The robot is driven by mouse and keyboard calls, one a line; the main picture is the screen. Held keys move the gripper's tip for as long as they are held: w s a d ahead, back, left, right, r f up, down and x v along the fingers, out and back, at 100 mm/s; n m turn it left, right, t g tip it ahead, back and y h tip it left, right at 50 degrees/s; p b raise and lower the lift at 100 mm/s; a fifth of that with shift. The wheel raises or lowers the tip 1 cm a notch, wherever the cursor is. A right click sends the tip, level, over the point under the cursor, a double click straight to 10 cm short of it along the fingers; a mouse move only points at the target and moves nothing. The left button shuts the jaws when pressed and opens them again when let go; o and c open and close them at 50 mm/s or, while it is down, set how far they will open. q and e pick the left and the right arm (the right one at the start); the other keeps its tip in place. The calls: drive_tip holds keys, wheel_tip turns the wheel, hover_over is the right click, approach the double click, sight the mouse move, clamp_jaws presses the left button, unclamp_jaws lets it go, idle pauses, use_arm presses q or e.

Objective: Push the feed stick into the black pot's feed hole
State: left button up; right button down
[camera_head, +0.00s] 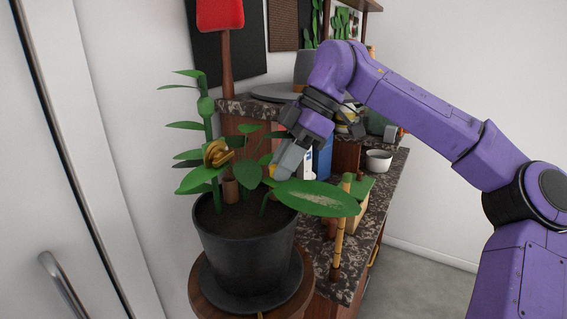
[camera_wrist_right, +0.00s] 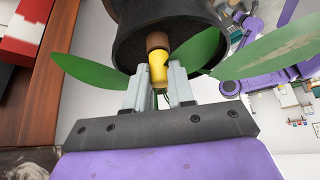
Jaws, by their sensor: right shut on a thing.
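The black pot (camera_head: 245,253) stands upright, filled with dark soil and a leafy plant. A short brown tube (camera_head: 230,190) stands upright in the soil; I cannot tell whether it is the feed hole. My right gripper (camera_head: 282,170) is above the pot's right rim, right of the tube. In the right wrist view, my right gripper (camera_wrist_right: 160,83) is shut on the yellow feed stick (camera_wrist_right: 158,70). A brown cylinder (camera_wrist_right: 157,42) lines up with its far end, against the dark pot (camera_wrist_right: 178,25); I cannot tell whether they touch. My left gripper is not in view.
The pot rests on a dark saucer (camera_head: 262,301) on a round wooden stand. Broad leaves (camera_head: 318,198) spread around the gripper. A bamboo pole (camera_head: 339,240) stands at the right. A speckled counter with a white bowl (camera_head: 379,161) lies behind; a wall is at the left.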

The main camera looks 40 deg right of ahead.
drive_tip(key=shift+f, duration=0.1)
drive_tip(key=c, duration=0.9)
unclamp_jaws()
drive_tip(key=v, duration=1)
drive_tip(key=shift+d+p, duration=0.2)
drive_tip(key=shift+p, duration=0.2)
